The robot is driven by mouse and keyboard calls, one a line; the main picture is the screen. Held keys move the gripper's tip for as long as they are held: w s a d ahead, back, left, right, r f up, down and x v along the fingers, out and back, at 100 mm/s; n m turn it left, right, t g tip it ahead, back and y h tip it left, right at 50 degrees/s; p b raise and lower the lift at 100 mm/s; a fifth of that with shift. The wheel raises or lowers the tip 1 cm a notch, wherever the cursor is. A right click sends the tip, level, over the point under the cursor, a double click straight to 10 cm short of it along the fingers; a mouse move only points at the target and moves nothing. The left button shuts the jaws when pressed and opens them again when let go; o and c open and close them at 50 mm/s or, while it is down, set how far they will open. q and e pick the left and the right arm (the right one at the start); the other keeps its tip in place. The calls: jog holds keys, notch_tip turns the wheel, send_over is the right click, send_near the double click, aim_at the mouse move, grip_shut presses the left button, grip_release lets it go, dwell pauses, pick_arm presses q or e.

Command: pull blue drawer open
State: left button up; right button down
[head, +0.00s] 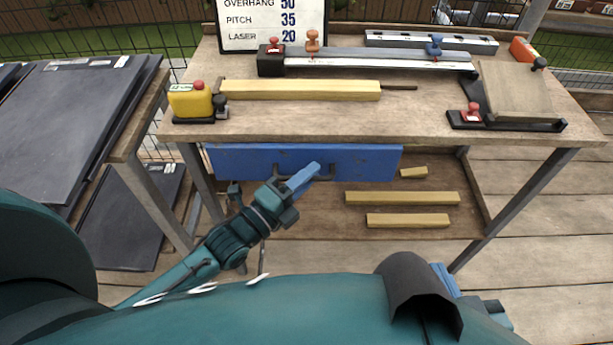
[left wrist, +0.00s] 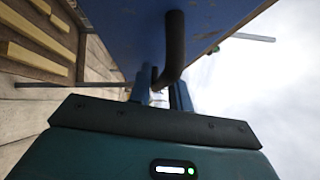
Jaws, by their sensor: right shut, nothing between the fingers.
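The blue drawer (head: 235,162) hangs under the workbench top, its long front facing me. It looks closed or nearly so. A dark bar handle (head: 325,176) is on its front and also shows in the left wrist view (left wrist: 174,45). My left gripper (head: 306,178) is at the handle. In the left wrist view its two blue fingers (left wrist: 160,92) stand apart on either side of the handle bar, with a gap visible; contact cannot be made out. My right gripper (head: 445,279) is low beside my body, partly hidden behind a dark part of mine, shut and empty.
The workbench (head: 420,118) carries a yellow device (head: 190,103), a wooden batten (head: 300,90), a metal rail tool and a sign. Wood pieces (head: 402,198) lie on the lower shelf right of my left gripper. Dark panels (head: 60,110) are stacked left. Metal legs flank the drawer.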

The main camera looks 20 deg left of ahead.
pick_arm(q)
grip_shut()
dwell(0.5)
